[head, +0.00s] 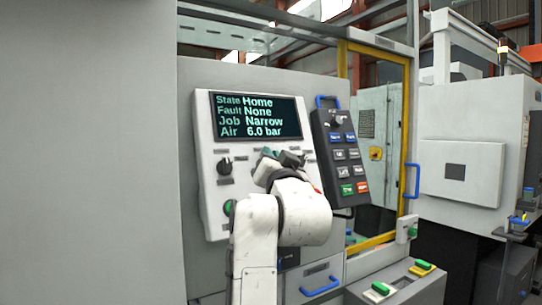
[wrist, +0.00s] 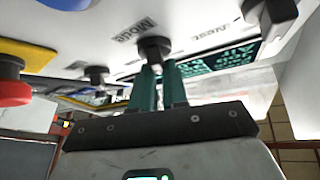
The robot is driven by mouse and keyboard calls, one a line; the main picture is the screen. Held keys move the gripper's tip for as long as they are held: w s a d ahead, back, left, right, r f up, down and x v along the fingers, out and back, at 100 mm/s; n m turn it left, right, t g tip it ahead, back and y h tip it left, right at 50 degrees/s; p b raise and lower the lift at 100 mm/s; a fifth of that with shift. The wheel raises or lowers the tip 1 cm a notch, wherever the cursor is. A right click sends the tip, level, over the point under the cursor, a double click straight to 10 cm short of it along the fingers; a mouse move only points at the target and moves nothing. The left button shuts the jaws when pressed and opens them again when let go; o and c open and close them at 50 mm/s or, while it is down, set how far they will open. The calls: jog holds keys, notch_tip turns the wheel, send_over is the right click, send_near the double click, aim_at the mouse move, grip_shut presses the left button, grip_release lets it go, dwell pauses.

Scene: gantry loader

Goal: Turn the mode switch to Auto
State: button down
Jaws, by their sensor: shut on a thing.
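The mode switch (wrist: 155,46) is a dark knob on the white panel, beside the printed word Mode (wrist: 132,31) in the wrist view. My gripper (wrist: 160,72) has two green fingers, and their tips are closed around this knob from both sides. In the head view my gripper (head: 277,156) is at the panel below the screen, and it and my arm hide the mode switch. Which position the knob points to cannot be read. The screen (head: 256,116) reads State Home, Fault None, Job Narrow, Air 6.0 bar.
Another dark knob (head: 225,166) and a green button (head: 229,207) are on the panel's left side. A dark keypad pendant (head: 340,160) hangs to the right. In the wrist view a red mushroom button (wrist: 12,66) and a further knob (wrist: 96,75) are at the left.

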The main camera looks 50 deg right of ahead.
jog(key=m+g+h, duration=0.1)
jog(key=m, duration=0.1)
jog(key=f+m+g+h, duration=0.1)
jog(key=m+g, duration=0.1)
jog(key=m, duration=0.1)
jog(key=shift+w+g+b, duration=0.2)
jog(key=shift+g+b, duration=0.1)
jog(key=shift+b, duration=0.05)
jog(key=shift+s+m+g+h, duration=0.15)
jog(key=shift+m+g, duration=0.55)
jog(key=shift+m, duration=0.45)
jog(key=shift+w+m+g+h, duration=0.15)
jog(key=shift+m+g, duration=0.55)
jog(key=shift+m, duration=0.45)
jog(key=shift+s, duration=0.1)
jog(key=c, duration=1.1)
grip_release()
jog(key=shift+c, duration=0.2)
jog(key=shift+r, duration=0.1)
